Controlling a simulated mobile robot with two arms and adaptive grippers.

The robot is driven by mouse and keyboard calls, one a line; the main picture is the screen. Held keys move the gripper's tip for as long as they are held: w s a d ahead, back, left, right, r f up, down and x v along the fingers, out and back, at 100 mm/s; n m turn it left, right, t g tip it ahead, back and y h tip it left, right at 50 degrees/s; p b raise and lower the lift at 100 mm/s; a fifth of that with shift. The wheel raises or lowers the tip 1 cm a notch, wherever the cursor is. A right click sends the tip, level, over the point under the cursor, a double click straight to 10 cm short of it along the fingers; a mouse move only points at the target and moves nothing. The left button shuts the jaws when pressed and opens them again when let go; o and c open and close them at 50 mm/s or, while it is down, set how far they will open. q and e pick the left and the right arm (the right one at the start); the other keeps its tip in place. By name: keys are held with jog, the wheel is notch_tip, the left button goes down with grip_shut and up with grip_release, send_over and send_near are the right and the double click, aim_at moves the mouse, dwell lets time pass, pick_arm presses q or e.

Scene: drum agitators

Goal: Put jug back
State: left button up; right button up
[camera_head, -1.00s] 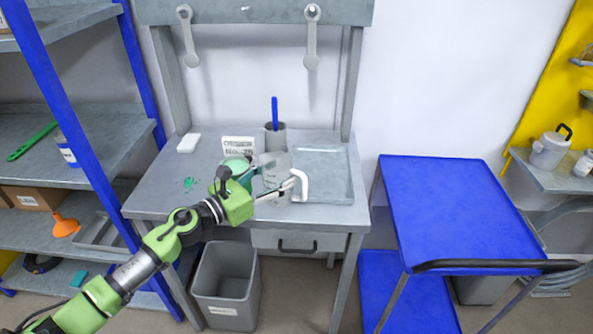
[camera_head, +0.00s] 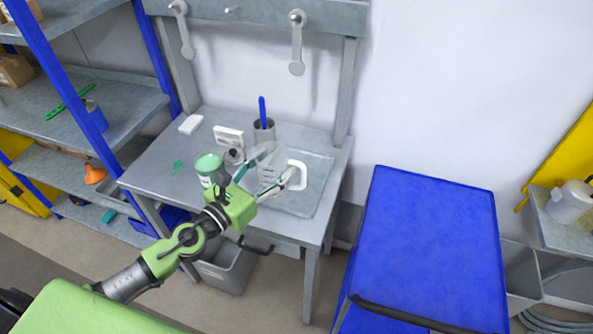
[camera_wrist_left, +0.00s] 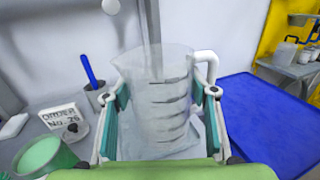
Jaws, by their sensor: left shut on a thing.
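The jug (camera_head: 268,176) is a clear measuring jug with dark level marks and a white handle on its right. It is upright at the left part of the shallow grey tray (camera_head: 318,198) on the workbench. My left gripper (camera_head: 274,169) is shut around its sides. In the left wrist view the jug (camera_wrist_left: 165,112) fills the space between the two teal-padded fingers of the gripper (camera_wrist_left: 162,122). The jug's base is hidden, so I cannot tell whether it touches the tray. My right gripper is not in view.
A shelf rack (camera_head: 70,125) is at left.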

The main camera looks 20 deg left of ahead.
pick_arm(q)
jog(key=w+f+b, duration=0.3)
jog(key=w+f, duration=0.1)
jog(key=w+f+b, duration=0.3)
jog(key=w+f, duration=0.1)
jog(key=w+f+b, duration=0.4)
jog(key=w, duration=0.1)
jog(key=shift+d+f, duration=0.4)
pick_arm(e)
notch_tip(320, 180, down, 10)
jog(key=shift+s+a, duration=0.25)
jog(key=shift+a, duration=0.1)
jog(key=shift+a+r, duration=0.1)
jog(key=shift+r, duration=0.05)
pick_arm(q)
jog(key=shift+f, duration=0.2)
jog(key=o, duration=1.2)
jog(key=shift+r, duration=0.1)
jog(key=shift+o, duration=0.2)
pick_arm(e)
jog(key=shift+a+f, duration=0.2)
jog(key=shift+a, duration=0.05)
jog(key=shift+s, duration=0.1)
